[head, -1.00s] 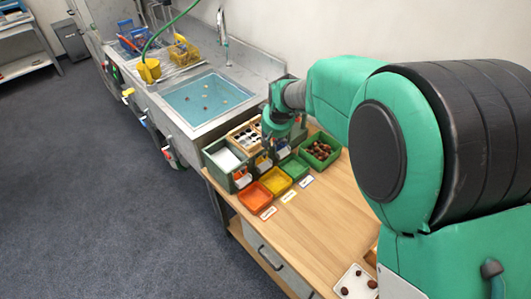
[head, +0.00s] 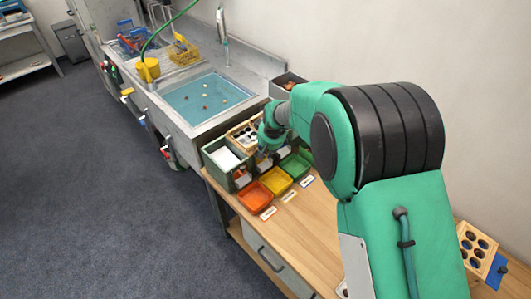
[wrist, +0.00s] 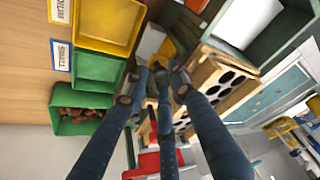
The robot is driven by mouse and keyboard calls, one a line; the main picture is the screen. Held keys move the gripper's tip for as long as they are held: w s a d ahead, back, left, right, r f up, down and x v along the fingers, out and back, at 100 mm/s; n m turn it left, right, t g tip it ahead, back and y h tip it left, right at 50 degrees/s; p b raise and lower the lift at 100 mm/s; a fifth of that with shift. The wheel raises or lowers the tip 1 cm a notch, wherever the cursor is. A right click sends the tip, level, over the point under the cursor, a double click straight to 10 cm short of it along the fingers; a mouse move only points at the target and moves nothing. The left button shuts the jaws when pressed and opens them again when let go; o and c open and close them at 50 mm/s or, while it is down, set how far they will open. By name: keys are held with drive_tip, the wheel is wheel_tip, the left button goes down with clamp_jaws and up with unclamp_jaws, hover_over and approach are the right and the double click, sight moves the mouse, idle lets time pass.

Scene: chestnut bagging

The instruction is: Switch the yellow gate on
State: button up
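A small yellow piece (wrist: 168,48), which may be the yellow gate, shows just beyond my fingertips in the wrist view. It is partly hidden by the fingers, and its on or off position cannot be told. My gripper (wrist: 153,88) has its fingertips apart, with nothing clearly held between them. In the head view my gripper (head: 262,152) is low at the front of the sorting bins, behind the yellow tray (head: 276,181). The yellow tray also shows in the wrist view (wrist: 106,22). Whether the fingers touch the yellow piece cannot be told.
An orange tray (head: 253,198) and a green tray (head: 296,165) flank the yellow one. A green-walled bin (head: 226,160) and a wooden rack with round holes (wrist: 208,78) crowd the gripper. A sink (head: 205,100) lies beyond. The front table top (head: 300,230) is mostly clear.

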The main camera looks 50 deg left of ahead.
drive_tip(key=shift+a+f, duration=0.15)
drive_tip(key=shift+f, duration=0.15)
clamp_jaws()
drive_tip(key=shift+r, duration=0.1)
drive_tip(key=shift+r+p, duration=0.75)
drive_tip(key=shift+r, duration=0.95)
